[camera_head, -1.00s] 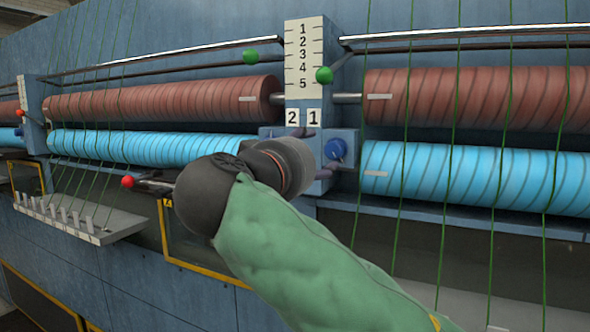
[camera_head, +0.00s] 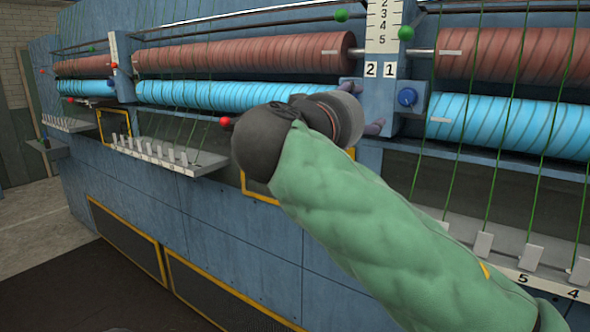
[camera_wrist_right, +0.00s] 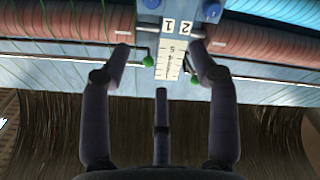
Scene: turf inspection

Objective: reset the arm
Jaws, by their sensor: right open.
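My right arm, in a green padded sleeve with a dark wrist cover, reaches across the head view from the lower right. My right gripper (camera_head: 371,108) is mostly hidden behind its own wrist there, with only bits of its dark fingers showing near the machine's post. In the right wrist view the gripper (camera_wrist_right: 160,50) is open, with fingers spread and nothing between them. The numbered scale plate (camera_wrist_right: 171,58) shows upside down beyond the fingers, and also in the head view (camera_head: 384,28). My left gripper is not in view.
The blue machine carries red rollers (camera_head: 245,53) and blue rollers (camera_head: 210,95) with green yarns. A blue knob (camera_head: 407,97), a red ball lever (camera_head: 226,121) and green ball levers (camera_head: 406,33) stick out. A ledge with numbered tabs (camera_head: 168,158) juts out; floor (camera_head: 40,235) is open at left.

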